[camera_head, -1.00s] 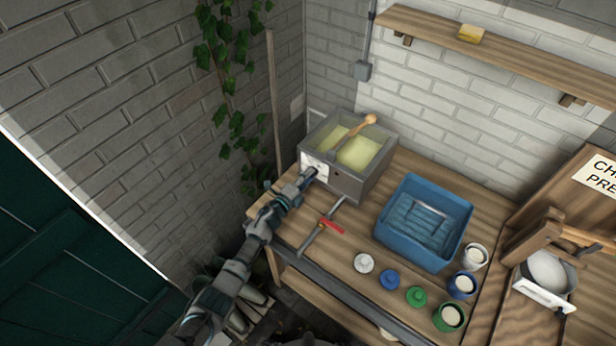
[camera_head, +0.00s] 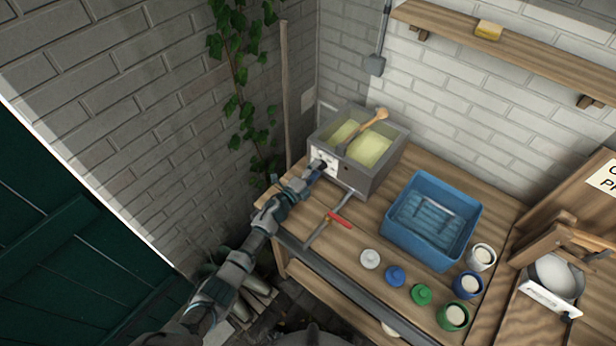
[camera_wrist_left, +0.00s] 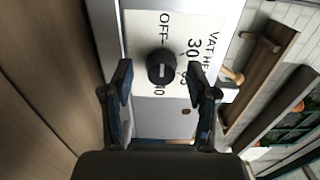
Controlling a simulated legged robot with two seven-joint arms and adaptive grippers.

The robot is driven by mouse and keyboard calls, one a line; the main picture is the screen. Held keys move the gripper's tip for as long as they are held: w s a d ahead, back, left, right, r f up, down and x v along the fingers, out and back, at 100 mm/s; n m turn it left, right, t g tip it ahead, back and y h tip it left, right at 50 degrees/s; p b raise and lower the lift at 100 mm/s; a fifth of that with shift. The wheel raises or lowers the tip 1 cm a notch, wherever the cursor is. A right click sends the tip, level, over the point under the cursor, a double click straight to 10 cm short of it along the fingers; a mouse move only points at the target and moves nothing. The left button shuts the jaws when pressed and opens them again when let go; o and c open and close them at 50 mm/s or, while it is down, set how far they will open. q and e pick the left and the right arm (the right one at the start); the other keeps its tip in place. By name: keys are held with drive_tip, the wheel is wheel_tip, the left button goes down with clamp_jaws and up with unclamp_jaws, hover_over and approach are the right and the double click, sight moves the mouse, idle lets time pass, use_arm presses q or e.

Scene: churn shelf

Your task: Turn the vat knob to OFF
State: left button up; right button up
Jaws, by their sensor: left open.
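The grey metal vat (camera_head: 371,183) stands at the back left of the wooden table, with yellowish contents and a wooden spoon (camera_head: 375,122) across it. Its white front panel (camera_head: 332,168) faces my left arm. In the left wrist view the round black vat knob (camera_wrist_left: 161,66) sits on the panel (camera_wrist_left: 150,28), by the printed words OFF and VAT HE. and some numbers. My left gripper (camera_wrist_left: 164,92) is open, its fingers on either side below the knob and apart from it. In the head view the left gripper (camera_head: 318,166) is at the panel and covers part of it. The right gripper is not in view.
A blue crate (camera_head: 433,258) stands right of the vat. A metal bar with a red handle (camera_head: 340,220) lies in front of the vat. Several lids and cups (camera_head: 453,317) stand by the front edge. A wooden press (camera_head: 546,243) is at the right.

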use_arm(q)
drive_tip(key=v, duration=1.1)
drive_tip(key=shift+s+a+f, duration=0.1)
drive_tip(key=shift+s+a, duration=0.05)
drive_tip(key=shift+a, duration=0.1)
drive_tip(key=shift+d, duration=0.15)
